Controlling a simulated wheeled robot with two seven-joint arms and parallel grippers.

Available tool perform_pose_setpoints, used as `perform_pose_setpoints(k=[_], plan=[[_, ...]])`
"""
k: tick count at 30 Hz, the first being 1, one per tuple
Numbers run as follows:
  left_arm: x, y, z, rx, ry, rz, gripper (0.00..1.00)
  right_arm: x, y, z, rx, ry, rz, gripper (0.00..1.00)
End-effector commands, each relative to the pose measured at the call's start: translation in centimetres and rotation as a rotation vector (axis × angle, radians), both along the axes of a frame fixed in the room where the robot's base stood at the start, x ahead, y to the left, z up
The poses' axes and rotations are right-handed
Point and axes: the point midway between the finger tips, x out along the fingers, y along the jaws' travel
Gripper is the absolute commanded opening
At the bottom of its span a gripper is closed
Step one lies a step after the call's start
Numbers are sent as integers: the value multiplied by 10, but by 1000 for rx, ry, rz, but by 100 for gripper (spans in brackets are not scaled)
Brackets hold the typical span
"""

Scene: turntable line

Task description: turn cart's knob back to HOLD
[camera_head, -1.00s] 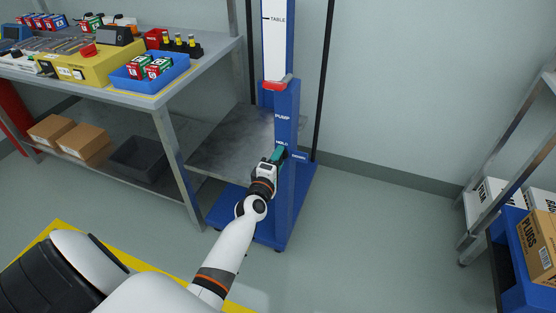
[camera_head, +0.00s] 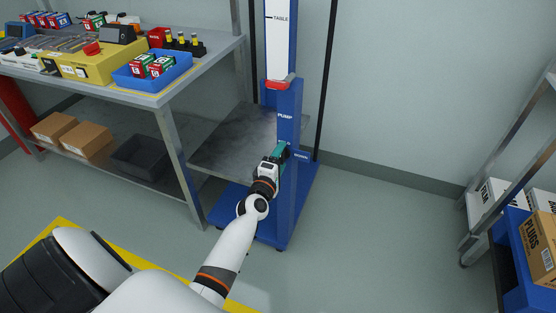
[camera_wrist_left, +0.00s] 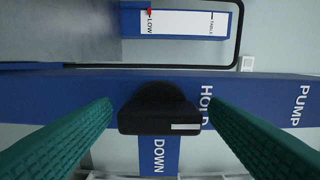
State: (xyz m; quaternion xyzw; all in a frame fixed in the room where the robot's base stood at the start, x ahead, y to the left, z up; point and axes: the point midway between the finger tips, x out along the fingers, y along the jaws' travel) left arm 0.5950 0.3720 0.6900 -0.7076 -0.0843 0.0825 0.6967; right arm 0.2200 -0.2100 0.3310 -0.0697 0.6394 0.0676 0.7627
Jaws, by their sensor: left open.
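The cart (camera_head: 287,205) is a blue lift with a tall mast and a grey platform (camera_head: 232,142). Its black knob (camera_wrist_left: 160,108) shows in the left wrist view; in the head view my gripper hides it. A white mark on the knob's bar is at its right end, on the side of the HOLD label (camera_wrist_left: 206,106). The DOWN label (camera_wrist_left: 158,156) is below the knob and the PUMP label (camera_wrist_left: 301,100) far right. My left gripper (camera_head: 282,151) is open, its green fingers either side of the knob with visible gaps. My right gripper is out of view.
A workbench (camera_head: 205,66) with a blue bin (camera_head: 150,84) and a yellow box stands left of the cart. Cartons (camera_head: 88,141) and a dark tray are on its lower shelf. A shelf rack (camera_head: 480,225) stands at right. Floor between cart and rack is clear.

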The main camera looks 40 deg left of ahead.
Motion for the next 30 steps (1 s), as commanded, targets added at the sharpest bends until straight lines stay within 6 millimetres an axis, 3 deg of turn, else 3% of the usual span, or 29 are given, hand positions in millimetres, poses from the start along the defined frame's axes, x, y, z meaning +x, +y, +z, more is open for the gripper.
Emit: perform_pose_setpoints(k=[5, 8, 18, 23, 30], plan=[[-18, -5, -1, -1, 4, -1, 69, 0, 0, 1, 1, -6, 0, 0], [-37, -9, -1, -1, 4, -1, 69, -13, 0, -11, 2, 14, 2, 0], [-101, -24, -1, 0, 2, 0, 69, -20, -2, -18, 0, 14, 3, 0], [-114, -27, -1, -1, 1, 1, 69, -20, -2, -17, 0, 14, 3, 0], [-116, -28, 0, -1, 0, 1, 69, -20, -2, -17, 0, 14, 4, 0]])
